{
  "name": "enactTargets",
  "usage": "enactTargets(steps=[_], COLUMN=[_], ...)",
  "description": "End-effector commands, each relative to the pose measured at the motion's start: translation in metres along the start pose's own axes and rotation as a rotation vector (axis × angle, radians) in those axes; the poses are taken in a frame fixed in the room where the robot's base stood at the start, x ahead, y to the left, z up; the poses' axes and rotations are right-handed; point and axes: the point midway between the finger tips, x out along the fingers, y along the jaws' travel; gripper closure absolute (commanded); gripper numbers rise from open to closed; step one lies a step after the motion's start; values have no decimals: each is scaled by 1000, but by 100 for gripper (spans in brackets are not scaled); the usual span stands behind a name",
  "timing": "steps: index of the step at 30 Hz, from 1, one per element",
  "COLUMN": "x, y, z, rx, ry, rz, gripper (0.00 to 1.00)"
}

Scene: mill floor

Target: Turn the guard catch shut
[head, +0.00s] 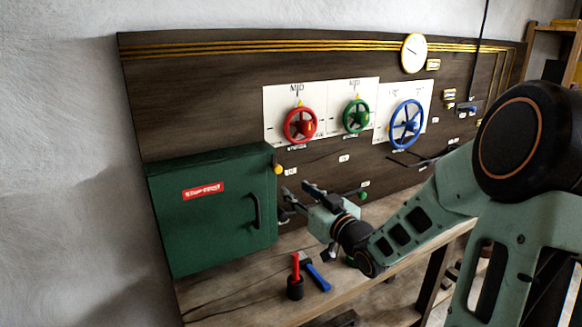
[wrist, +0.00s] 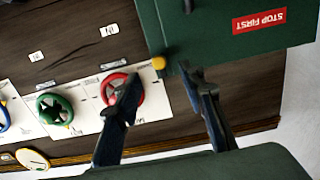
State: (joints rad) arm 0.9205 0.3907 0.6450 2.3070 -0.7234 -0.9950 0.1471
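The green guard box (head: 205,230) with a red "STOP FIRST" label stands at the left of the panel, its door looking closed. A small yellow knob, seemingly the catch (head: 277,169), sits at the box's upper right edge. In the wrist view the catch (wrist: 158,63) shows beside the green box (wrist: 205,35), in line with the gap between my fingers. My gripper (head: 294,196) is open and empty, to the right of the box's handle (head: 256,210). In the wrist view my gripper (wrist: 160,80) shows its fingers spread. I cannot tell the exact distance to the catch.
Red (head: 300,126), green (head: 356,116) and blue (head: 407,122) handwheels are on white plates right of the box. A round gauge (head: 414,53) hangs above. A red-handled tool in a dark cup (head: 295,288) and a blue-handled tool (head: 317,276) are on the bench below my gripper.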

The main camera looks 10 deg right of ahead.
Motion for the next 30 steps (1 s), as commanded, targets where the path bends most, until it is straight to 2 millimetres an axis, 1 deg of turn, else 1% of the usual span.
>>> enactTargets(steps=[1, 3, 5, 8, 11, 21, 25, 30], x=[-2, -4, -4, 2, 15, 76, 92, 102], y=[2, 1, 1, 1, 0, 0, 0, 0], z=[-6, -10, -12, -13, -14, -16, -16, -16], rx=[1, 1, 0, 1, 1, 3, 2, 1], ry=[12, 25, 31, 34, 34, 33, 33, 31], rz=[-2, -7, -10, -12, -15, -12, -12, -11], gripper=[63, 63, 63, 63, 63, 63, 63, 63])
